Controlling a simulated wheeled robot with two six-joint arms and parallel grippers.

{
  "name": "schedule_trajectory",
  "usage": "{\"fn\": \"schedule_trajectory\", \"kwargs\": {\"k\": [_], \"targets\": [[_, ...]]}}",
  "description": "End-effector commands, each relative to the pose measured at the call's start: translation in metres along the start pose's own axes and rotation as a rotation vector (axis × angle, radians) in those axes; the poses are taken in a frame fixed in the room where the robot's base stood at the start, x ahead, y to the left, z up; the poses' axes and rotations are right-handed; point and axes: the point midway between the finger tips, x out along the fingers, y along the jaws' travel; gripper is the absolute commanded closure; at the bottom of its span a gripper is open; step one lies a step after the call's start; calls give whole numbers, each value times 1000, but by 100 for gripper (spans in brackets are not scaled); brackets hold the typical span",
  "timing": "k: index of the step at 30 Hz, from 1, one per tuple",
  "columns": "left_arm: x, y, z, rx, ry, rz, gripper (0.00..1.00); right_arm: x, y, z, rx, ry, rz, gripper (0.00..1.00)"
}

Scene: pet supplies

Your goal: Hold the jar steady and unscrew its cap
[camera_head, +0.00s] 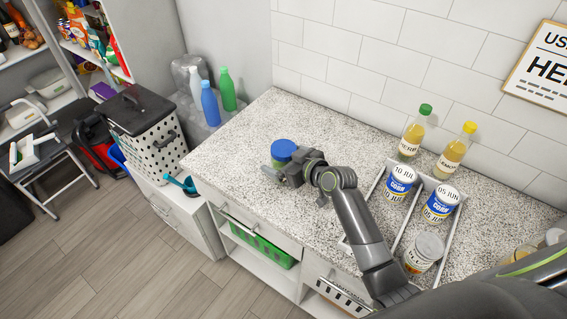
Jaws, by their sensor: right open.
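A jar with a blue cap (284,149) stands on the speckled counter (235,140); the cap is on it. A little of its greenish body shows below the cap. My right gripper (278,168) is open and low at the jar's body, below the cap. It hides part of the jar, and I cannot tell whether the fingers touch it. My left gripper is not in view.
A divided white tray (384,243) at the right holds several labelled containers. Two bottles with green (412,133) and yellow (455,152) caps stand by the tiled wall. The counter left of the jar is clear up to its edge.

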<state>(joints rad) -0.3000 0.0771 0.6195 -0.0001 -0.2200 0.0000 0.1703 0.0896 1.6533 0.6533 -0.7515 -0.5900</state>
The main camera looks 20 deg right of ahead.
Motion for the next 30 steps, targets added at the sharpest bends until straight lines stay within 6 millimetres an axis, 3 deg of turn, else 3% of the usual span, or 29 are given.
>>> {"fn": "schedule_trajectory", "kwargs": {"k": [5, 18, 26, 30], "targets": [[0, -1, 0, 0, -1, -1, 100, 0, 0, 0, 0, 0, 0, 9], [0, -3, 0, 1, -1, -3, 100, 0, 0, 0, 0, 0, 0, 67], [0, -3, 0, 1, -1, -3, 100, -1, 0, -3, -1, 4, 0, 69], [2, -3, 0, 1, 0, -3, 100, -5, 0, -15, -4, 7, 0, 69]]}}
